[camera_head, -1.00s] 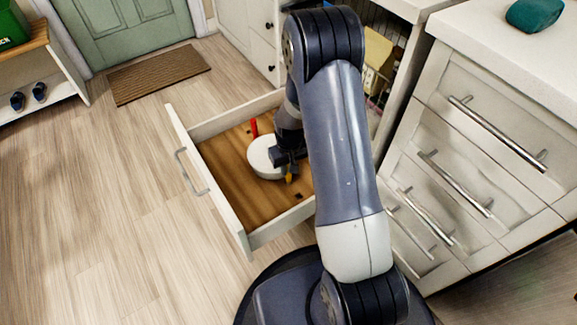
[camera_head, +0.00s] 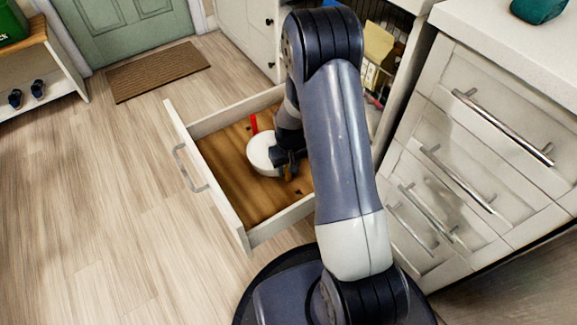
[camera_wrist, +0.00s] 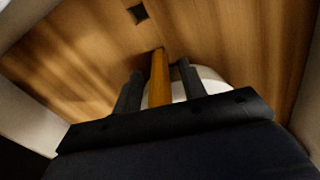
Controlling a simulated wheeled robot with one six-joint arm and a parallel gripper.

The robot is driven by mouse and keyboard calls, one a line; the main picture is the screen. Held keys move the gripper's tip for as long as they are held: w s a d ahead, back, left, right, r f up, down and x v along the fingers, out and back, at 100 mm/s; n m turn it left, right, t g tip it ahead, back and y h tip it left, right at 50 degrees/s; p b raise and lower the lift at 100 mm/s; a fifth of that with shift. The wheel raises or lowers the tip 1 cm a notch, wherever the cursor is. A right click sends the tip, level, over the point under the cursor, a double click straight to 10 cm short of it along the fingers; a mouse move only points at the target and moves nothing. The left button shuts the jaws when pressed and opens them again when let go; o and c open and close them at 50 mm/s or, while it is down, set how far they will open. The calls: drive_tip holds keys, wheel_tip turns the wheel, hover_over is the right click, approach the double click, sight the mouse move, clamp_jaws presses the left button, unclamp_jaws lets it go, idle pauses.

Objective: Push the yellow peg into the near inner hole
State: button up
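The yellow peg (camera_wrist: 159,80) stands between the two fingers of my gripper (camera_wrist: 160,85) in the wrist view, its far end at the wooden drawer floor. A dark edge shows at that end; how deep it sits is unclear. Narrow gaps show between peg and fingers, so my gripper looks open around it. In the head view my gripper (camera_head: 286,160) is low inside the drawer and hides most or all of the peg. A square dark hole (camera_wrist: 138,13) lies empty in the floor beyond the peg; one also shows in the head view (camera_head: 298,192).
A white round object (camera_head: 262,154) lies beside my gripper in the open drawer (camera_head: 213,205). A red peg (camera_head: 253,124) stands behind it. The drawer walls surround my gripper. Closed drawers with metal handles (camera_head: 455,165) are at the right; the floor at the left is clear.

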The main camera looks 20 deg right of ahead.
wheel_tip(320, 180, up, 11)
drive_tip(key=p, duration=0.4)
drive_tip(key=shift+s+f, duration=0.1)
drive_tip(key=shift+s, duration=0.05)
drive_tip(key=shift+f, duration=0.1)
wheel_tip(320, 180, down, 11)
drive_tip(key=b, duration=0.4)
drive_tip(key=shift+r+p, duration=0.35)
drive_tip(key=shift+r, duration=0.25)
drive_tip(key=shift+f, duration=0.1)
